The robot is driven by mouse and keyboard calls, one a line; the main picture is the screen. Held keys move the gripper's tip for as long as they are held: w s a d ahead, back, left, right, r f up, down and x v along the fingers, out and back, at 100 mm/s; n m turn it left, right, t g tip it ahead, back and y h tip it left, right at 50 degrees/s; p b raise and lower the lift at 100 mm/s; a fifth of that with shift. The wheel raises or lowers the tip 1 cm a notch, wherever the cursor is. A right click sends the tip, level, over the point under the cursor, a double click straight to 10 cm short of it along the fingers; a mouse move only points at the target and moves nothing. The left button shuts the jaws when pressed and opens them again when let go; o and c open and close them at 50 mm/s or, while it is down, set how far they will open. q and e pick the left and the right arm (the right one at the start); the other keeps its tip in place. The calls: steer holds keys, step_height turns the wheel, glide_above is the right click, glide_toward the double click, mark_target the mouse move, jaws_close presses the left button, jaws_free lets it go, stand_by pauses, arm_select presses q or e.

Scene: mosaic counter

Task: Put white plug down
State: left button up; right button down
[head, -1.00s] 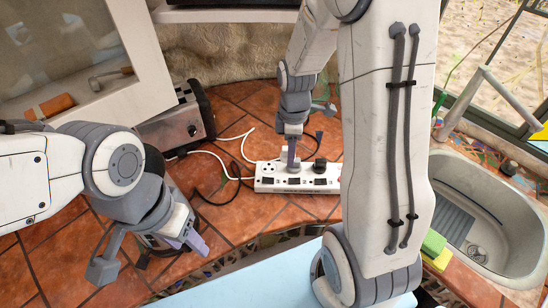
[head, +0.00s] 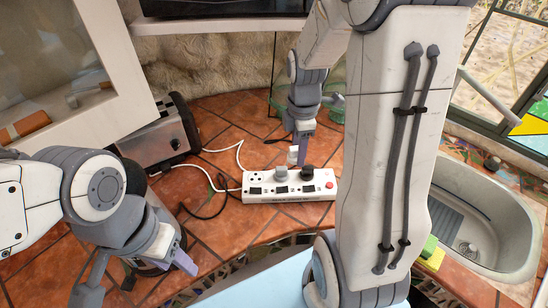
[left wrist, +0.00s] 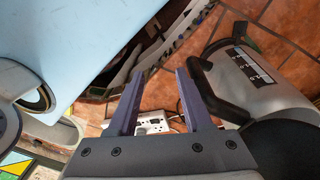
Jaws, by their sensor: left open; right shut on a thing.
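The white plug (head: 293,155) is at the fingertips of my right gripper (head: 301,151), just behind the power strip and apart from its sockets as far as I can tell. The gripper is shut on it; the fingers hide part of it. The white power strip (head: 325,194) lies on the tiled counter with a grey plug (head: 281,173), a black plug (head: 307,172) and a red button. It also shows partly in the left wrist view (left wrist: 155,128). My left gripper (left wrist: 161,80) is open and empty; in the head view it hangs over the counter's left side.
A metal toaster (head: 160,142) stands at the back left. White and black cords (head: 212,207) lie left of the strip. A grey kettle (left wrist: 250,85) with a black handle is close beside my left gripper. A sink (head: 480,215) is at right. Tiles before the strip are clear.

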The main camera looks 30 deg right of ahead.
steer(key=w+d+f+n, duration=0.2)
steer(key=w+d+n, duration=0.1)
steer(key=w+n, duration=0.4)
steer(key=w+a+f+p, duration=0.1)
steer(key=w+a+f, duration=0.1)
steer(key=w, duration=0.1)
steer(key=w+a+f+p, duration=0.1)
steer(key=w+a+f, duration=0.1)
steer(key=w+a, duration=0.1)
steer(key=w+a+f+p, duration=0.1)
steer(key=w+a+f, duration=0.2)
step_height(320, 180, down, 3)
steer(key=shift+f+p, duration=0.1)
steer(key=shift+p, duration=0.85)
steer(key=shift+f, duration=0.35)
steer(key=shift+f, duration=0.1)
steer(key=shift+f, duration=0.1)
steer(key=shift+c, duration=1.7)
jaws_free()
